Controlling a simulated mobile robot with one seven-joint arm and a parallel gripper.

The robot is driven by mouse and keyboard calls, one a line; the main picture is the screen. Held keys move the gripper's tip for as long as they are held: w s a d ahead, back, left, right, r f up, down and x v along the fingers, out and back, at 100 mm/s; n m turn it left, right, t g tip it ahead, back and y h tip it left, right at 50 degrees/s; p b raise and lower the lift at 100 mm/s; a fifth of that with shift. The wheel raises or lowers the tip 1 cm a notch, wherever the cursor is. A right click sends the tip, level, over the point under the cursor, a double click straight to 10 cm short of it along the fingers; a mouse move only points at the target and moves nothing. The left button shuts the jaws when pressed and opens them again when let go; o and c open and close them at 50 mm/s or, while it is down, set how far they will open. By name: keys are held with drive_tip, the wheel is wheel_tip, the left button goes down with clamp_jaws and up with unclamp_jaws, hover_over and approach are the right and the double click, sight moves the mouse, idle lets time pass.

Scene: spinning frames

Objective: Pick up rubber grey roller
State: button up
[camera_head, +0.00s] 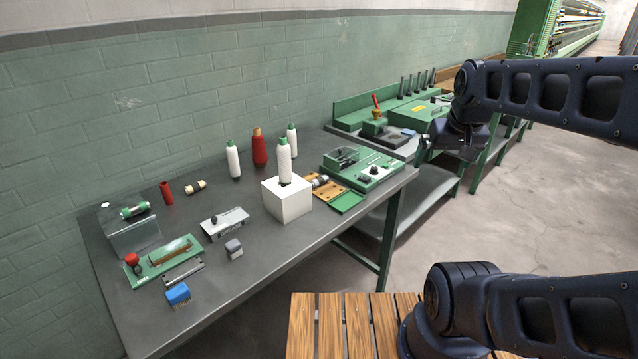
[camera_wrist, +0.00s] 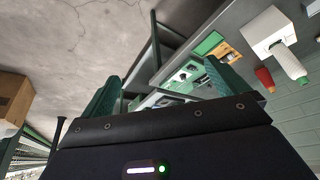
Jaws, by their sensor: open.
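Several small rollers lie on the dark workbench (camera_head: 262,240) in the head view, and I cannot tell for sure which is the rubber grey one. A greyish roller (camera_head: 320,181) lies at a wooden board beside the white block. A cream roller with dark ends (camera_head: 195,187) lies near the wall, and a roller with green ends (camera_head: 134,210) lies on a clear stand at the left.
White bobbins (camera_head: 233,159) and a red one (camera_head: 259,148) stand upright at the back. A white block (camera_head: 287,202) carries another bobbin. A green device (camera_head: 362,168) fills the right end. A wooden slatted surface (camera_head: 345,325) lies in front.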

idle(0.3)
drive_tip(key=n+g, duration=0.5)
drive_tip(key=n, duration=0.4)
hover_over(319, 178)
wheel_tip(319, 178, down, 20)
wheel_tip(319, 178, down, 11)
drive_tip(key=shift+r, duration=0.2)
drive_tip(key=c, duration=1.1)
drive_tip(key=shift+o, duration=0.2)
drive_tip(key=shift+r, duration=0.15)
